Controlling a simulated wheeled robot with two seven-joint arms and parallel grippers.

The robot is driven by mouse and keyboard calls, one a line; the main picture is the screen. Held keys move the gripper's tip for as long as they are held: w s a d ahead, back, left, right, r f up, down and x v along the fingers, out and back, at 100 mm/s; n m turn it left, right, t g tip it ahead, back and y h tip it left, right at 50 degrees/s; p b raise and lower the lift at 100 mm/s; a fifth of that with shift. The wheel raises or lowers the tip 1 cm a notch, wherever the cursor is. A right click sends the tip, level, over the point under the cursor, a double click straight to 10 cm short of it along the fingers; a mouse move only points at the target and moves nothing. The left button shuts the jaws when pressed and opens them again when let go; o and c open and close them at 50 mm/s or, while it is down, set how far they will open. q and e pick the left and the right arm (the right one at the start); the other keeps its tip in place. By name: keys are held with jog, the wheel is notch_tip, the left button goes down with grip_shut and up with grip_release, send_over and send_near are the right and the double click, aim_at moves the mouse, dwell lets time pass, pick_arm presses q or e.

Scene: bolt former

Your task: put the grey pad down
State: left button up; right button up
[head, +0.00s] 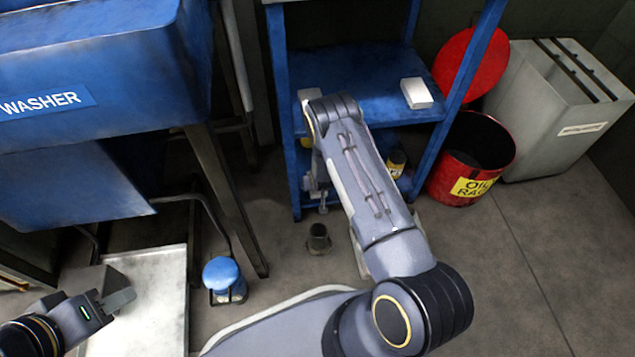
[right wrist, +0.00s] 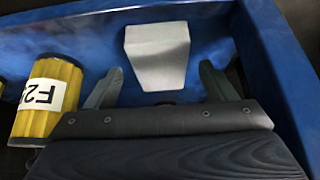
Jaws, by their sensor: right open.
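The pale grey pad (right wrist: 158,52) shows as a block in the right wrist view, by the blue surface and just beyond my open right gripper (right wrist: 161,68). The fingers stand apart on either side of its near end, with visible gaps. I cannot tell its exact height over the surface. In the head view my right arm reaches to the blue rack and hides most of that gripper.
Another white block (head: 417,93) lies on the blue shelf (head: 370,75). A yellow canister (right wrist: 48,98) stands left of the right gripper. A blue rack wall (right wrist: 275,80) is close on its right. A red bin (head: 470,160) stands right of the rack.

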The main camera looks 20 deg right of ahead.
jog(key=p+v, duration=0.3)
jog(key=v, duration=0.7)
jog(key=shift+s+a, duration=0.1)
